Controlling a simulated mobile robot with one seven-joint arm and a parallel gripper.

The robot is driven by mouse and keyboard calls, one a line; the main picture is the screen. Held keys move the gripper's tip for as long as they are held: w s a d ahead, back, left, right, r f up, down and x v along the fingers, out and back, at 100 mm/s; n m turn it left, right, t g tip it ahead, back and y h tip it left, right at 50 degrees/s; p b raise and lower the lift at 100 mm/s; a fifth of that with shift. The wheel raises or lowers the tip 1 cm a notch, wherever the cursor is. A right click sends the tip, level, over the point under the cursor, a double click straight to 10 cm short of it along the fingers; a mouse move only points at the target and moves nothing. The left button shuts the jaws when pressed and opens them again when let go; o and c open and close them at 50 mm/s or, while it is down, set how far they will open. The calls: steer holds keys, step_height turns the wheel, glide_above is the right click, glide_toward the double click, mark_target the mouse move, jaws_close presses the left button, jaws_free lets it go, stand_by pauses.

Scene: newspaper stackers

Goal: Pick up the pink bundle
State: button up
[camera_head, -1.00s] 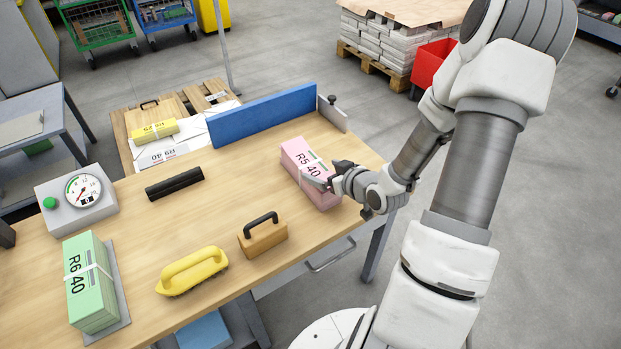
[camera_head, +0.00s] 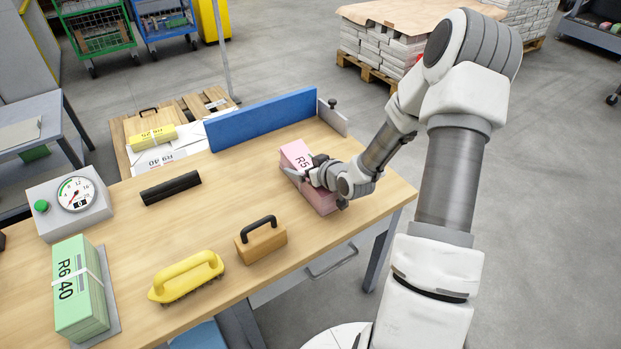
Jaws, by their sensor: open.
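The pink bundle (camera_head: 296,153), marked R5, lies on the wooden table (camera_head: 225,220) near its right end, in front of the blue board. My gripper (camera_head: 303,176) is over the bundle's middle, with its fingers at the bundle and the wrist coming in from the right. The gripper is open. It hides the middle of the bundle and part of the print. Whether the fingers touch the bundle cannot be told.
A blue board (camera_head: 264,118) stands behind the bundle. A wooden block with a black handle (camera_head: 262,244), a yellow brush (camera_head: 186,275), a black bar (camera_head: 171,187), a green bundle (camera_head: 80,290) and a dial scale (camera_head: 70,204) stand to the left. The tabletop between is clear.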

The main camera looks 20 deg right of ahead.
jaws_close()
steer(key=shift+r, duration=0.15)
stand_by(0.4)
steer(key=shift+r, duration=0.1)
steer(key=shift+w+r+p, duration=0.1)
steer(key=shift+r+p, duration=0.25)
steer(key=shift+r, duration=0.2)
steer(key=r, duration=0.1)
steer(key=r+p, duration=0.1)
steer(key=r, duration=0.1)
steer(key=shift+w+d+r+p, duration=0.2)
steer(key=shift+w+p, duration=0.05)
steer(key=shift+p, duration=0.05)
steer(key=w+d+r+p, duration=0.4)
steer(key=w+d+r, duration=0.2)
steer(key=w, duration=0.2)
steer(key=shift+w+d+r, duration=0.15)
steer(key=shift+w+d, duration=0.15)
steer(key=shift+w, duration=0.1)
